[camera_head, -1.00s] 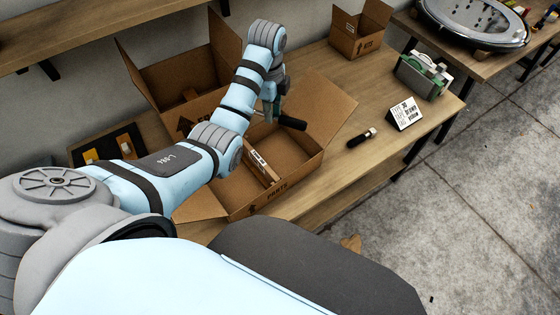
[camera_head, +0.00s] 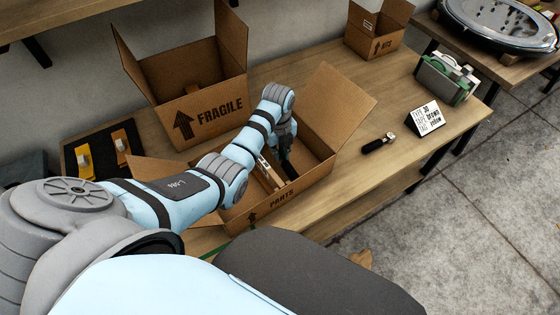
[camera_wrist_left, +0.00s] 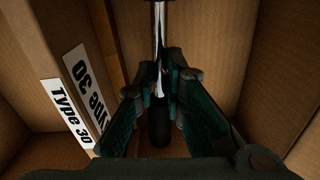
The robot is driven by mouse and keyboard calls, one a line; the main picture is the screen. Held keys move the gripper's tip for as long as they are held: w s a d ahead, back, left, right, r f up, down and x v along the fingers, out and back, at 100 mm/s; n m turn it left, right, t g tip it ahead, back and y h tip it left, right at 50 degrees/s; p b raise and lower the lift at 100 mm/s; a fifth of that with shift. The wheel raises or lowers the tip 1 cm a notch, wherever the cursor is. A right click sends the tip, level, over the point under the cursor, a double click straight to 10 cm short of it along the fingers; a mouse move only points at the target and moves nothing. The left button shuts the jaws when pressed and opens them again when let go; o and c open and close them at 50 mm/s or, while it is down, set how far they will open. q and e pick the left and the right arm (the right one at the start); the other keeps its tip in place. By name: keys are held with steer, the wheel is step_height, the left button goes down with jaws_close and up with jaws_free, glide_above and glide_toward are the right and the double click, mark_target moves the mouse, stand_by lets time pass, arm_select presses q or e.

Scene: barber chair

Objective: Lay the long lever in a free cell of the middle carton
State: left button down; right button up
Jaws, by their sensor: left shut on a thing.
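The open carton marked PARTS (camera_head: 318,180) stands on the bench between the FRAGILE carton and the front edge. A cardboard divider (camera_head: 264,182) with a white label shows inside it. My left gripper (camera_head: 287,152) is down inside this carton. In the left wrist view the gripper (camera_wrist_left: 160,90) is shut on the long lever (camera_wrist_left: 158,30), which has a chrome shaft and a black grip. The lever lies between cardboard walls, right of a divider labelled Type 30 (camera_wrist_left: 88,85). Whether it touches the carton floor I cannot tell. My right gripper is out of view.
The FRAGILE carton (camera_head: 205,115) stands behind and a small KITS carton (camera_head: 380,45) at the back. The PARTS carton's right flap (camera_head: 340,98) sticks up.

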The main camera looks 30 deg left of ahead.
arm_select(q)
step_height(320, 180, down, 3)
steer(key=shift+s+r+b, duration=0.15)
steer(key=shift+r+b, duration=0.05)
steer(key=shift+b, duration=0.15)
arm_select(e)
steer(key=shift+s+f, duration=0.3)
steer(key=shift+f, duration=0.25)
arm_select(q)
steer(key=c, duration=2.1)
jaws_free()
steer(key=shift+f, duration=0.15)
steer(key=o, duration=0.4)
steer(key=shift+o, duration=0.2)
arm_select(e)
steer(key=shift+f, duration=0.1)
arm_select(q)
step_height(320, 180, up, 12)
steer(key=p, duration=0.4)
steer(key=shift+r, duration=0.25)
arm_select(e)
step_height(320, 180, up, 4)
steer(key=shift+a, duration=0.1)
